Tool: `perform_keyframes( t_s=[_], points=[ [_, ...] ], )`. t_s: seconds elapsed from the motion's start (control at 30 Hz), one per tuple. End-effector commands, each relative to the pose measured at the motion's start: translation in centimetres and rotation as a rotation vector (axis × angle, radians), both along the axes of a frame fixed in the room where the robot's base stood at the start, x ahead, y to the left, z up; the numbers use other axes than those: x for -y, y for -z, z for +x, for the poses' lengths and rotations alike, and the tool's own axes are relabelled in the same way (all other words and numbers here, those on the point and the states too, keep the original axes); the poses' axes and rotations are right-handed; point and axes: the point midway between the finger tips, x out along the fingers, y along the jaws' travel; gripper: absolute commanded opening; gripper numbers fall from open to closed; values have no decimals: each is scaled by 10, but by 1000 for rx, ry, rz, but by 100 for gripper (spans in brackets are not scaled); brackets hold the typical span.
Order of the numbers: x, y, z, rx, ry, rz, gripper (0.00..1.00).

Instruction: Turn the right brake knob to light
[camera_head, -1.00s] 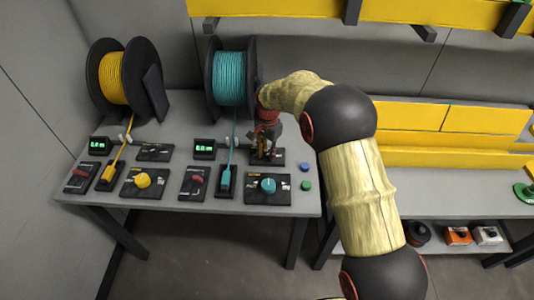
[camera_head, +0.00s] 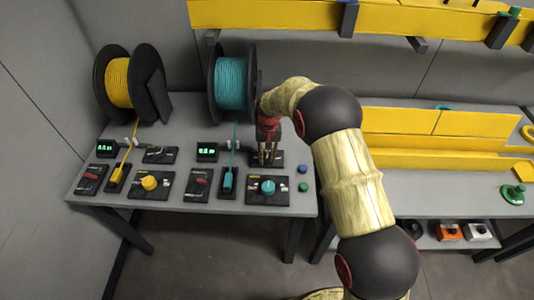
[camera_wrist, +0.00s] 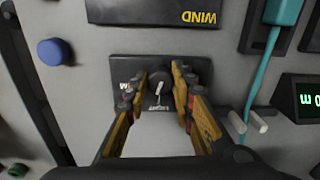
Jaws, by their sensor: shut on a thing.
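The right brake knob (camera_wrist: 160,80) is a small dark knob on a black plate (camera_wrist: 212,66), seen in the wrist view. A white mark on it runs down toward the small upside-down lettering below it, which looks like LIGHT. My gripper (camera_wrist: 157,86) has one finger on each side of the knob and is shut on it. In the head view my gripper (camera_head: 267,157) points down at the brake plate (camera_head: 279,158), behind the teal winding knob (camera_head: 267,187). There, the fingers hide the brake knob.
The teal spool (camera_head: 231,82) stands behind left of my gripper, the yellow spool (camera_head: 118,82) farther left. A teal lever (camera_head: 228,180) and green display (camera_head: 207,151) lie left. A blue button (camera_head: 303,169) and green button (camera_head: 303,187) sit right of the plates.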

Motion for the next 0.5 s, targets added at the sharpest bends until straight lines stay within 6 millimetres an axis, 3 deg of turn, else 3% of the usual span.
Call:
perform_keyframes(
  t_s=[0.5],
  points=[
    [0, -1, 1, 2, -261, 0, 0]
  ],
)
